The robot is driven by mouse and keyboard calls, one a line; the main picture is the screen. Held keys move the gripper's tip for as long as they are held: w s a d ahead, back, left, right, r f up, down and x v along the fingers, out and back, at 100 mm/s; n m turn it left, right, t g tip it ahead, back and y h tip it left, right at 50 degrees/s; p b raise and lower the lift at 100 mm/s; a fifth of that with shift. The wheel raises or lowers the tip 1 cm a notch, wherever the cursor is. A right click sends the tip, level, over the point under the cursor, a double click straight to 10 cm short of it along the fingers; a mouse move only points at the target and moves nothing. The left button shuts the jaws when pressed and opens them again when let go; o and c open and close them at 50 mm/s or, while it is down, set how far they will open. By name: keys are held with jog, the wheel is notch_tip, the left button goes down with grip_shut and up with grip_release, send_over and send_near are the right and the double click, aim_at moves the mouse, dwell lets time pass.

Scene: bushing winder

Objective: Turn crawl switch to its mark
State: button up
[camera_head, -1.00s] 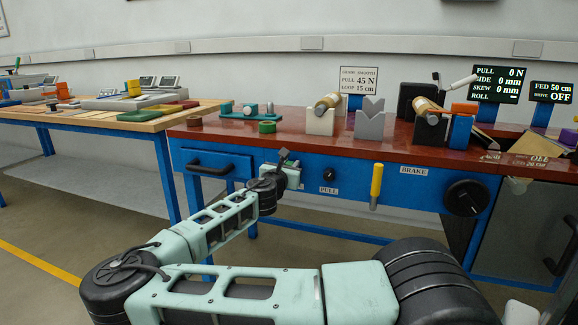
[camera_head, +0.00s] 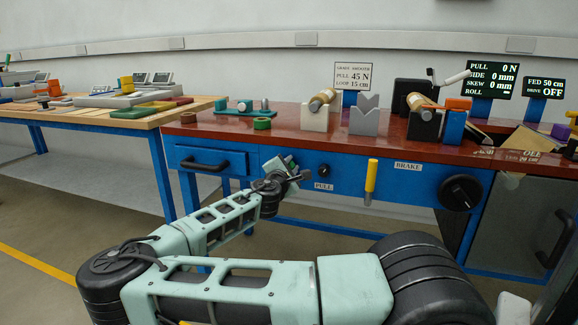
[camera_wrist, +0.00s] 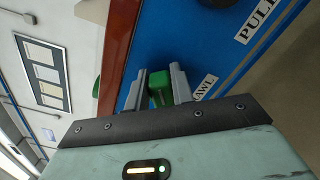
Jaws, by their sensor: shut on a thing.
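The crawl switch (camera_wrist: 160,97) is a small green knob on the blue front panel, beside a partly hidden label ending in "AWL" (camera_wrist: 204,87). In the wrist view my gripper (camera_wrist: 158,82) has one grey finger on each side of the green knob and is shut on it. In the head view my gripper (camera_head: 292,168) is at the blue panel, left of the black PULL knob (camera_head: 323,171). It hides the crawl switch there. The switch's mark cannot be made out.
A drawer with a black handle (camera_head: 204,163) is to the left of my gripper. A yellow lever (camera_head: 370,178) and a black handwheel (camera_head: 461,191) are to the right. The red bench top (camera_head: 285,122) carries V-blocks and rollers. The drive display (camera_head: 544,88) reads OFF.

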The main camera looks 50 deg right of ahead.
jog(key=m, duration=0.2)
jog(key=f+m, duration=0.1)
jog(key=shift+s+m+b, duration=0.2)
jog(key=shift+m+b, duration=0.2)
jog(key=shift+f+m+b, duration=0.2)
jog(key=shift+m+b, duration=0.05)
jog(key=shift+m, duration=0.55)
jog(key=shift+f+m+b, duration=0.15)
jog(key=shift+m+b, duration=0.05)
jog(key=shift+m, duration=0.6)
jog(key=o, duration=1)
jog(key=p+v, duration=0.1)
jog(key=v, duration=1.6)
jog(key=shift+s+a, duration=0.1)
jog(key=shift+a, duration=0.05)
